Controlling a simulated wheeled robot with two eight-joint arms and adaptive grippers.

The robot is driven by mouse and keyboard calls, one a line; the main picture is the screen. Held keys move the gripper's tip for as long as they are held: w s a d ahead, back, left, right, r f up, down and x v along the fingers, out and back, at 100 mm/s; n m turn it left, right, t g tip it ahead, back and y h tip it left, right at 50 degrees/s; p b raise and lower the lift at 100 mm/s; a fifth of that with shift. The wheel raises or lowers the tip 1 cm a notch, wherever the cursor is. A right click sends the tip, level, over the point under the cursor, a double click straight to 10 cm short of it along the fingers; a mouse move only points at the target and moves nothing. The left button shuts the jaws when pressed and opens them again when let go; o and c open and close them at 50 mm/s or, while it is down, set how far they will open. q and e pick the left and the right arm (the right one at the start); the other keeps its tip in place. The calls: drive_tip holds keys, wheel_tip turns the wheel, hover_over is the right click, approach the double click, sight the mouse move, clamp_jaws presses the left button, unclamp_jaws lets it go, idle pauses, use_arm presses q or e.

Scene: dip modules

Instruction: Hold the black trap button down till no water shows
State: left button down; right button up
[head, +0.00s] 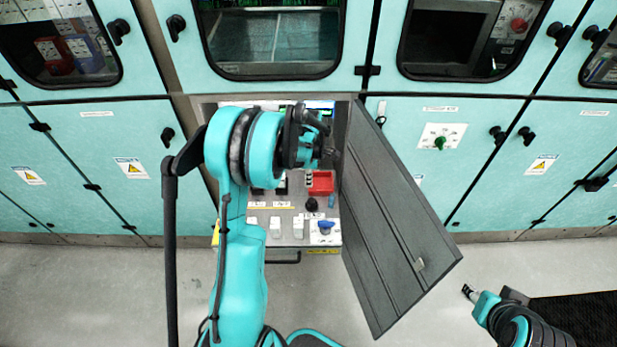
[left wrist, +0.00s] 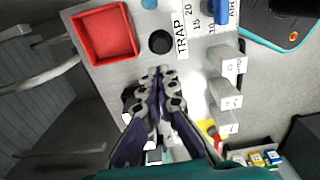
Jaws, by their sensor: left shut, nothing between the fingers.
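The round black trap button (left wrist: 160,41) sits on the grey panel beside the TRAP label (left wrist: 181,33). It also shows in the head view (head: 312,204) inside the open cabinet. My left gripper (left wrist: 163,73) is shut and empty. Its fingertips are just short of the button in the left wrist view, and I see no contact. In the head view the left gripper (head: 328,155) is over the back of the panel, partly hidden by its own wrist. My right gripper (head: 469,292) is far off at the lower right, too small to judge. I cannot make out any water.
A red square tray (left wrist: 104,35) lies beside the button. Several pale blocks (left wrist: 226,93) stand along the panel, and a blue knob (head: 326,226) is at its front right. The grey cabinet door (head: 395,225) stands open on the right. The floor in front is clear.

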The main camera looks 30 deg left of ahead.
sight(309, 200)
use_arm(q)
wheel_tip(309, 200, down, 8)
drive_tip(key=b, duration=0.2)
drive_tip(key=shift+f+b, duration=0.15)
drive_tip(key=shift+b, duration=0.25)
drive_tip(key=shift+f+b, duration=0.7)
drive_tip(key=shift+f, duration=0.15)
drive_tip(key=shift+s+d+f, duration=0.1)
drive_tip(key=shift+f, duration=0.1)
drive_tip(key=shift+s+d+r, duration=0.1)
drive_tip(key=shift+s+r, duration=0.05)
drive_tip(key=shift+w+f, duration=0.2)
drive_tip(key=shift+f, duration=0.1)
drive_tip(key=shift+r, duration=0.15)
idle(1.0)
